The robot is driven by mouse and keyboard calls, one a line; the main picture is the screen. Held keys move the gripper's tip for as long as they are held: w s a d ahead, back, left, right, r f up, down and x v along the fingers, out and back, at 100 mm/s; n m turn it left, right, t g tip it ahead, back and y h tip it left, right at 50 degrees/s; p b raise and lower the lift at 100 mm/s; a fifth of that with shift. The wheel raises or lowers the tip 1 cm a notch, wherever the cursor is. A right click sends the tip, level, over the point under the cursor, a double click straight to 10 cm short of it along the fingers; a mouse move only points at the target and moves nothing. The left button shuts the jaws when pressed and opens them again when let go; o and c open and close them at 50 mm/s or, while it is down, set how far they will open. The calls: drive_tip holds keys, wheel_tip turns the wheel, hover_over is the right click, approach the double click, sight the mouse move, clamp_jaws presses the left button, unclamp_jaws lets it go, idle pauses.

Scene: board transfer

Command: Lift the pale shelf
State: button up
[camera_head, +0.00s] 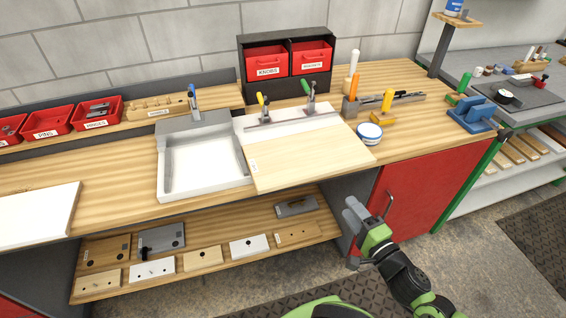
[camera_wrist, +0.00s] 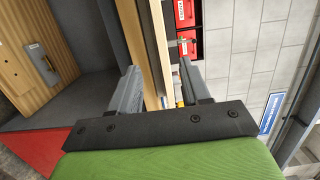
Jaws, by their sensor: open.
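The pale shelf (camera_head: 312,153), a flat light-wood board, lies on the bench right of the sink. Its front edge reaches out to the bench's front, and its back end lies on a white plate with two toggle clamps. My gripper (camera_head: 354,211) is in front of the bench, below and near the board's front right corner. In the wrist view my gripper (camera_wrist: 160,86) is open and empty, its two grey fingers apart. Edge-on pale wood strips show beyond the gap between the fingers; I cannot tell there which strip is the shelf. No contact is visible.
A white sink-like tray (camera_head: 205,170) stands left of the board. A round white-and-blue tin (camera_head: 369,133) is close to its right edge. A red cabinet door (camera_head: 425,190) is below right. A lower shelf (camera_head: 210,260) holds several small plates. A white board (camera_head: 38,213) lies far left.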

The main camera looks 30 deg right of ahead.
drive_tip(key=b, duration=0.4)
approach(325, 175)
drive_tip(key=w+f, duration=0.1)
drive_tip(key=w, duration=0.1)
drive_tip(key=w+b, duration=0.1)
drive_tip(key=w, duration=0.2)
drive_tip(key=w+d+b, duration=0.1)
drive_tip(key=w+b, duration=0.1)
drive_tip(key=w, duration=0.1)
drive_tip(key=w+b, duration=0.1)
drive_tip(key=w, duration=0.3)
drive_tip(key=shift+d+r, duration=0.3)
drive_tip(key=shift+d, duration=0.1)
drive_tip(key=shift+s, duration=0.1)
drive_tip(key=shift+c, duration=0.2)
clamp_jaws()
drive_tip(key=shift+r, duration=0.15)
